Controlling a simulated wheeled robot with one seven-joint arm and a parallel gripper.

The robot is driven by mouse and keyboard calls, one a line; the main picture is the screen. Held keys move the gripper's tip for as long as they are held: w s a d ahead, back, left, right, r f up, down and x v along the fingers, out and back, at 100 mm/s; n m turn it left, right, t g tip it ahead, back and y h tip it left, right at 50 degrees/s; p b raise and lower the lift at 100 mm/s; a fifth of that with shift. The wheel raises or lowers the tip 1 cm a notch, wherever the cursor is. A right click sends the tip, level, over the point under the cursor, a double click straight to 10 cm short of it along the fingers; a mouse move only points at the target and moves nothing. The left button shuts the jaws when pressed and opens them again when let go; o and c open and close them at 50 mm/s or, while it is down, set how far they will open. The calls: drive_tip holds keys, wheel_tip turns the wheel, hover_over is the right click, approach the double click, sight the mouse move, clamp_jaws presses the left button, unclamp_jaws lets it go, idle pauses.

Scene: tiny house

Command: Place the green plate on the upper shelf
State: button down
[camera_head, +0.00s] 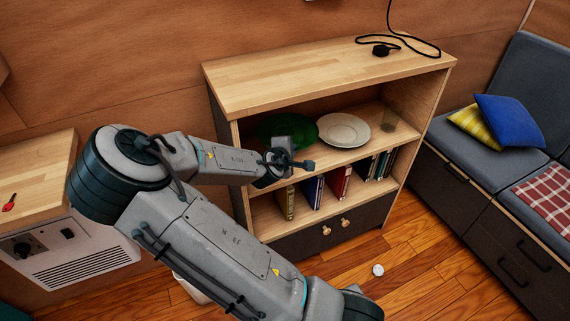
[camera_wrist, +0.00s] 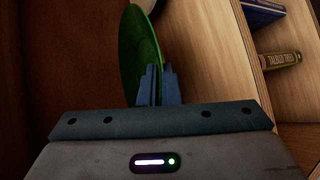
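The green plate (camera_head: 300,126) is inside the shelf unit's upper compartment, left of a white plate (camera_head: 344,129). In the wrist view, the green plate (camera_wrist: 139,48) is seen at a steep angle, with its near rim at my fingers. My gripper (camera_head: 308,164) reaches into the front left of the upper compartment. Its fingers (camera_wrist: 158,84) are close together on the plate's rim. My gripper hides part of the plate in the head view. The upper shelf (camera_head: 375,146) is light wood. I cannot tell whether the plate touches it.
Several books (camera_head: 340,182) stand on the lower shelf below my gripper. The unit's left side panel (camera_head: 226,140) is close to my arm. A small white object (camera_head: 378,270) lies on the floor.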

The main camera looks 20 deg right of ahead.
drive_tip(key=shift+w+a+f, duration=0.15)
drive_tip(key=shift+a+f, duration=0.3)
drive_tip(key=shift+a, duration=0.2)
drive_tip(key=shift+w+a+f, duration=0.1)
drive_tip(key=shift+a+f, duration=0.3)
drive_tip(key=shift+a, duration=0.2)
drive_tip(key=shift+f+b, duration=0.75)
drive_tip(key=shift+f, duration=1.2)
drive_tip(key=shift+f, duration=0.1)
drive_tip(key=c, duration=1.9)
unclamp_jaws()
drive_tip(key=shift+c, duration=0.2)
